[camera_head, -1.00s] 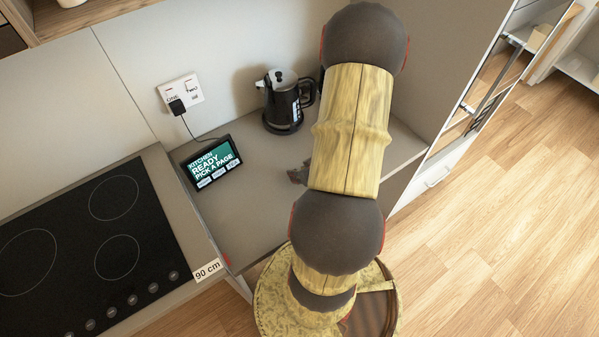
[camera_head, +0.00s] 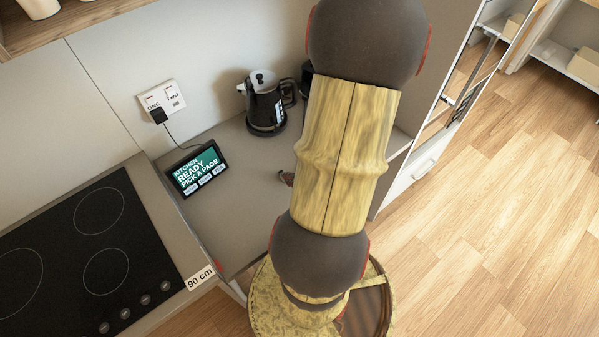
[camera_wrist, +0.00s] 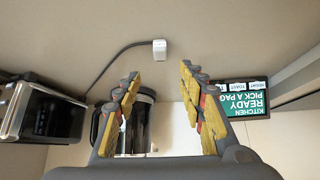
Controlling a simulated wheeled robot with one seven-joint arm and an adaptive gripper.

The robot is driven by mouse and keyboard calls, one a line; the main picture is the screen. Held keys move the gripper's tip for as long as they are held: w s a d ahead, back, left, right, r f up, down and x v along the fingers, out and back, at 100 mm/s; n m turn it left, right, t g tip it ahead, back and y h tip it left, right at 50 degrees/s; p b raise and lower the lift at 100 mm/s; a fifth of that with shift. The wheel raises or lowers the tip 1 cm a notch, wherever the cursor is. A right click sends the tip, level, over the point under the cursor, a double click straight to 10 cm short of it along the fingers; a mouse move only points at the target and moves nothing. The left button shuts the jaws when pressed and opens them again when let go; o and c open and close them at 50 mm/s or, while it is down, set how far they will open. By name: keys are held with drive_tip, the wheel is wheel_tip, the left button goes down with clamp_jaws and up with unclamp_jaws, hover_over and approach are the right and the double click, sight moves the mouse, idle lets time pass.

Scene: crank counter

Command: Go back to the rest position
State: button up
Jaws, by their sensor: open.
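My gripper (camera_wrist: 159,80) is open in the wrist view, its two yellow and grey fingers apart with nothing between them. In the head view my arm covers nearly all of it; only a small dark tip (camera_head: 287,178) shows left of the arm, over the counter. The black kettle (camera_head: 266,104) stands upright on the counter near the back wall. It also shows in the wrist view (camera_wrist: 137,128), partly behind the left finger. The tablet (camera_head: 195,168) reads "Kitchen ready, pick a page"; it appears upside down at the right in the wrist view (camera_wrist: 246,98).
A black cooktop (camera_head: 75,255) lies at the left. A wall socket (camera_head: 163,98) holds a plug with a cord. A dark and silver appliance (camera_wrist: 40,112) is at the wrist view's left. Shelves (camera_head: 565,50) stand at the far right. The wooden floor (camera_head: 490,220) at right is clear.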

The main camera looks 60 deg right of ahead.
drive_tip(key=shift+v, duration=1.35)
drive_tip(key=s+d+m+g, duration=0.3)
drive_tip(key=s+g, duration=0.4)
drive_tip(key=s, duration=0.6)
drive_tip(key=w+a+r+n+t+b, duration=0.1)
drive_tip(key=w+a+r+b, duration=0.1)
drive_tip(key=w+a+r, duration=1.2)
drive_tip(key=w+a+r+n+t+y, duration=0.1)
drive_tip(key=w+a+r+n, duration=0.1)
drive_tip(key=a, duration=0.4)
drive_tip(key=w+a+r+n+t+y, duration=0.1)
drive_tip(key=w+a+r+n+t, duration=0.1)
drive_tip(key=a, duration=0.5)
drive_tip(key=w+a+r+n+t+y+b, duration=0.1)
drive_tip(key=w+a+r+n, duration=0.2)
drive_tip(key=w+a+r, duration=0.1)
drive_tip(key=shift+a+r+t, duration=0.3)
drive_tip(key=shift+a+r, duration=0.55)
drive_tip(key=shift+a, duration=0.4)
